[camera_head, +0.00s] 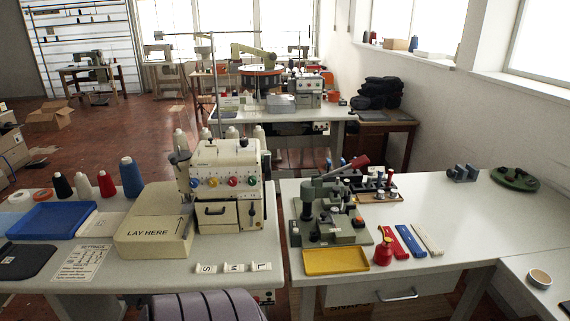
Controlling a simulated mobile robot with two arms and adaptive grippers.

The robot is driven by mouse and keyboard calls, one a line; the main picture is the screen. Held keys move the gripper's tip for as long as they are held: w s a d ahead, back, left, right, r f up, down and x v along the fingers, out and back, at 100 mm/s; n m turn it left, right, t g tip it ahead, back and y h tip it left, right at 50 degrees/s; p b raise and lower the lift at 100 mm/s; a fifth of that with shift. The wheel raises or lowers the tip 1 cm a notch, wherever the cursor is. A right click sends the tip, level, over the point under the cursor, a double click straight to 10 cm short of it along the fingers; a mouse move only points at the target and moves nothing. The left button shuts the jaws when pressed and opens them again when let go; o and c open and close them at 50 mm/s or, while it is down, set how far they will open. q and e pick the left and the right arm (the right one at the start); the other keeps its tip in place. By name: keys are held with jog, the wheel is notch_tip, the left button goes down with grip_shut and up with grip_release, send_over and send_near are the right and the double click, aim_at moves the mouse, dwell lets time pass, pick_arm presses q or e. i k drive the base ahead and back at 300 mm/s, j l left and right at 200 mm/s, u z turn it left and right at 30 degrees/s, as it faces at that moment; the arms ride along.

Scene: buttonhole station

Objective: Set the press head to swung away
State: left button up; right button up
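The press (330,215) stands on the right-hand table on a grey base plate. Its grey-green head (309,191) is on the left of the press, on top of a short upright. A lever with a red handle (354,163) slants up to the right. Dark blocks sit on the base plate below the head. From here I cannot tell whether the head is over the work spot or swung aside. Neither of my grippers is in view.
A sewing machine (226,185) stands on the left table. The right table's right part is mostly clear.

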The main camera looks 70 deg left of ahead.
aim_at(310, 190)
jog(key=u, duration=1.75)
